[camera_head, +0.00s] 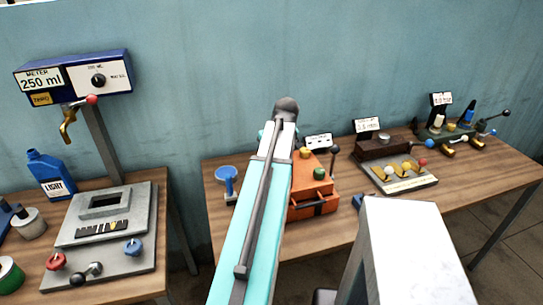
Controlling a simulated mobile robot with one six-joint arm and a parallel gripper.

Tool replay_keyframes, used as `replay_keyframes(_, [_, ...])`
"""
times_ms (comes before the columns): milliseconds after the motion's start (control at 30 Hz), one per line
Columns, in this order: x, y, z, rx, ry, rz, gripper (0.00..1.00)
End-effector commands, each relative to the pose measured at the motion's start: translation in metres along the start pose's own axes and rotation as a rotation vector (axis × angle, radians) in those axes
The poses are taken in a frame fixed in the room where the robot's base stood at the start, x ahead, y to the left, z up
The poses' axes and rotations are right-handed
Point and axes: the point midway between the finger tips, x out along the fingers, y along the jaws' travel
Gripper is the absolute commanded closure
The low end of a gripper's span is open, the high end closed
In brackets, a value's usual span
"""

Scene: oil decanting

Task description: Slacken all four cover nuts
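No cover nuts can be made out for certain in the head view. An orange unit (326,184) stands on the right table, with a brass knob, a green knob and a lever on it. My arm rises in front of it and hides its left part. My gripper is not visible; the raised arm ends in a dark joint at the top, and what lies behind it is hidden.
A blue funnel-like part (227,177) stands left of my arm. A dark brown block (385,148) and a pale plate with brass parts (409,178) lie to the right. The left table holds a grey plate (140,258), a blue jug (50,174) and a meter (75,77). A gap separates the tables.

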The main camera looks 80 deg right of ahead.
Motion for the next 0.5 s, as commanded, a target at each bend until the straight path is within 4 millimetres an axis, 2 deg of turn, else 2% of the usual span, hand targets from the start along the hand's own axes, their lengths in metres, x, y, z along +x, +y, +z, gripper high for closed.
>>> replay_keyframes(33, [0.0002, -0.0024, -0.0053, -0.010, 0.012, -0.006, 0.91])
replay_keyframes(433, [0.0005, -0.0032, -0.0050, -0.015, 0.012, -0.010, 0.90])
replay_keyframes(467, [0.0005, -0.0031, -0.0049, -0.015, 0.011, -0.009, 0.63])
replay_keyframes(500, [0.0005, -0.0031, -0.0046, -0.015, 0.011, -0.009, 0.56])
